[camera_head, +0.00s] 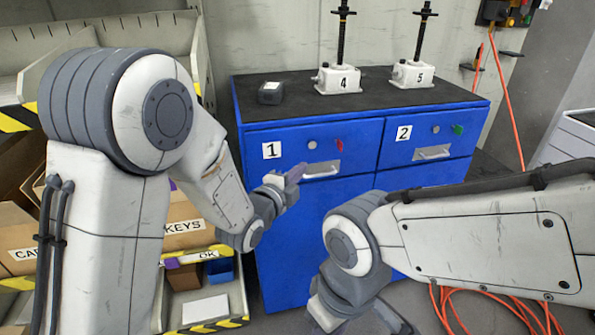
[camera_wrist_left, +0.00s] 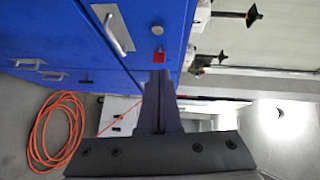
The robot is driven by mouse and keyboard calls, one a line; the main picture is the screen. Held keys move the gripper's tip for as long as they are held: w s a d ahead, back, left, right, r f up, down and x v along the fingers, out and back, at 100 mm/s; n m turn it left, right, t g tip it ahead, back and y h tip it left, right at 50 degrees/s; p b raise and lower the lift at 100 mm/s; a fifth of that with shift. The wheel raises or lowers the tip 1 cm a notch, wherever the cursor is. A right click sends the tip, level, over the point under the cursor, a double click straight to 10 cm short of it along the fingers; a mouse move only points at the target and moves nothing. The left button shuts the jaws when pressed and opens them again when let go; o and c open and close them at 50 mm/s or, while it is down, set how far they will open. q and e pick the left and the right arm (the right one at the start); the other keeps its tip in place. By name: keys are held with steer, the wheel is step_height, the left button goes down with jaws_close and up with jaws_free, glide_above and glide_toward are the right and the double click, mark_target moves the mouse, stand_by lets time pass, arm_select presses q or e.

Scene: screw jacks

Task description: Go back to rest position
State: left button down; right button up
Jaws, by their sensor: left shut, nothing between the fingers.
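My left gripper (camera_head: 296,173) is in front of the blue cabinet (camera_head: 262,222), close to the handle (camera_head: 322,170) of drawer 1 in the head view. Its fingers are together with nothing between them.
Screw jacks 4 (camera_head: 340,78) and 5 (camera_head: 412,73) stand on the cabinet top beside a small dark box (camera_head: 271,93). Drawers 1 and 2 look closed. Shelves with boxes (camera_head: 185,228) are at left. An orange cable (camera_head: 480,308) lies on the floor at right.

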arm_select(q)
steer(key=shift+s, duration=0.15)
steer(key=s+a+r+n+g+y+p, duration=0.2)
steer(key=s+n+g, duration=0.3)
steer(key=s, duration=0.6)
steer(key=s+a+r+n+g+y+p, duration=0.2)
steer(key=s+n+g+p, duration=0.3)
steer(key=s, duration=0.6)
steer(key=s+a+r+n+g+y+p, duration=0.2)
steer(key=s+n+g+p, duration=0.2)
steer(key=s, duration=0.8)
steer(key=shift+n+g+y, duration=0.4)
steer(key=shift+n, duration=0.1)
steer(key=shift+s, duration=0.1)
